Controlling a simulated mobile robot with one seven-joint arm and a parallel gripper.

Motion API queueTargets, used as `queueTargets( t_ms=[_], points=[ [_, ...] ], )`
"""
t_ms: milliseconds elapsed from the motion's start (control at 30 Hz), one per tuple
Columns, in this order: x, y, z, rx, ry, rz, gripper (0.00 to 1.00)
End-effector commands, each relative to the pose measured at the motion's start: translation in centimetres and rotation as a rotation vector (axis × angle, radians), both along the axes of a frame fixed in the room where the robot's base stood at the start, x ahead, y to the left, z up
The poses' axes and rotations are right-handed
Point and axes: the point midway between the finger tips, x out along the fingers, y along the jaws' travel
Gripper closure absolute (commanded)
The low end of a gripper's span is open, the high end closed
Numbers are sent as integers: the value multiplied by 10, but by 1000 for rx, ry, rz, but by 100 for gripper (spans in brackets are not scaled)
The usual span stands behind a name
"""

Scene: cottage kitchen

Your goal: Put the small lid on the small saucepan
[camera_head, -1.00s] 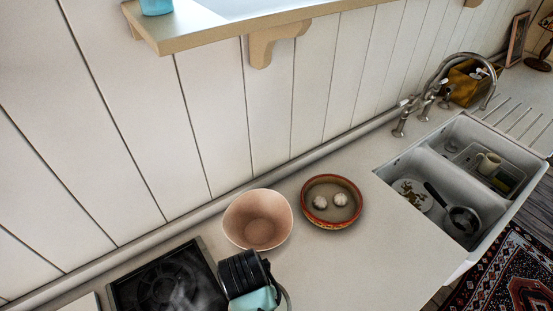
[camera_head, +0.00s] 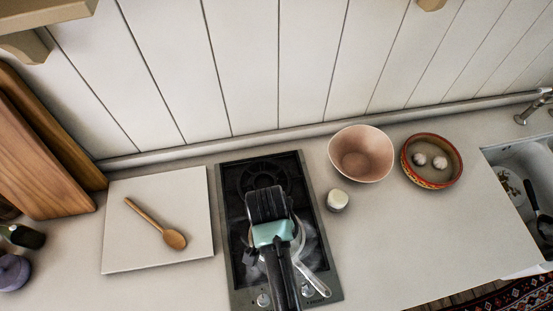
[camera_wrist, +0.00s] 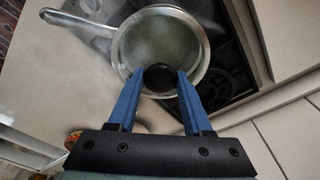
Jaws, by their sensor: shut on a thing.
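The small saucepan (camera_head: 299,240) stands on the hob, mostly hidden by my arm in the head view; its pale handle points toward the front right. In the wrist view the round metal saucepan (camera_wrist: 197,73) is below my fingers, its handle pointing left. My gripper (camera_wrist: 160,78) has its blue fingers shut on the black knob of the small lid (camera_wrist: 160,77). The lid's clear disc overlaps the pan's opening in this view. I cannot tell whether the lid touches the rim or hangs just above it. In the head view my gripper (camera_head: 267,203) is over the hob.
The black hob (camera_head: 235,185) has knobs at its front. A white board with a wooden spoon (camera_head: 160,226) lies to its left. A small pale jar (camera_head: 337,200), a pink bowl (camera_head: 361,154) and a red-rimmed bowl (camera_head: 432,184) stand to its right. Counter at the right front is clear.

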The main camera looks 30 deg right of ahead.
Motion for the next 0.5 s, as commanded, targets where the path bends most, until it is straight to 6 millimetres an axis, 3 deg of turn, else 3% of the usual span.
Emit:
queueTargets(
  t_ms=[200,500],
  points=[
    [0,0,-20,0,-1,0,100],
    [0,0,-23,0,-1,0,100]
  ],
)
